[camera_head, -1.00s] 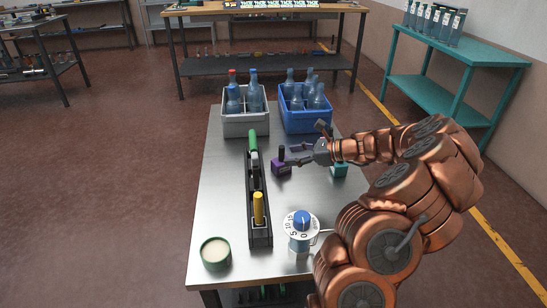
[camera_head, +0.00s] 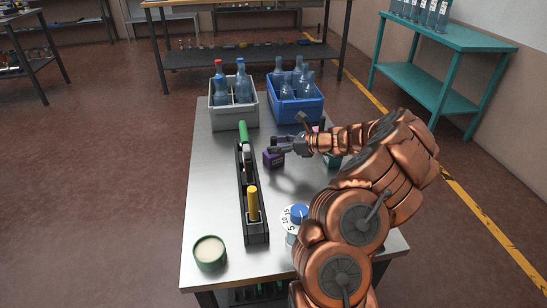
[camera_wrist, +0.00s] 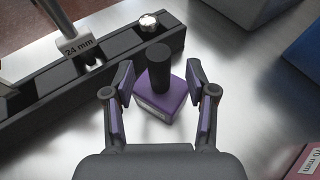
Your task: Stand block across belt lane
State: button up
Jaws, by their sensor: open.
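A purple block (camera_head: 273,159) with a black round knob on top stands upright on the metal table, right of the long black lane (camera_head: 255,239). In the wrist view the purple block (camera_wrist: 174,103) and its knob stand between the two open fingers of my gripper (camera_wrist: 160,93), with a gap visible on each side. In the head view my gripper (camera_head: 284,144) reaches in from the right at the block. The lane (camera_wrist: 40,105) passes just beyond the block in the wrist view. A grey piece marked "24 mm" (camera_wrist: 82,43) sits at the lane.
A yellow cylinder (camera_head: 253,203) and a green handle (camera_head: 243,132) stand at the lane. A teal block (camera_head: 334,161) is partly behind my arm. A pink block marked "10 mm" (camera_wrist: 305,163) lies nearby. Grey (camera_head: 232,113) and blue (camera_head: 298,112) bottle crates stand behind; a green cup (camera_head: 209,253) and dial (camera_head: 291,220) in front.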

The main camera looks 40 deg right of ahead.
jog(key=shift+w+a, duration=0.1)
jog(key=shift+w, duration=0.1)
grip_shut()
dwell(0.3)
dwell(0.3)
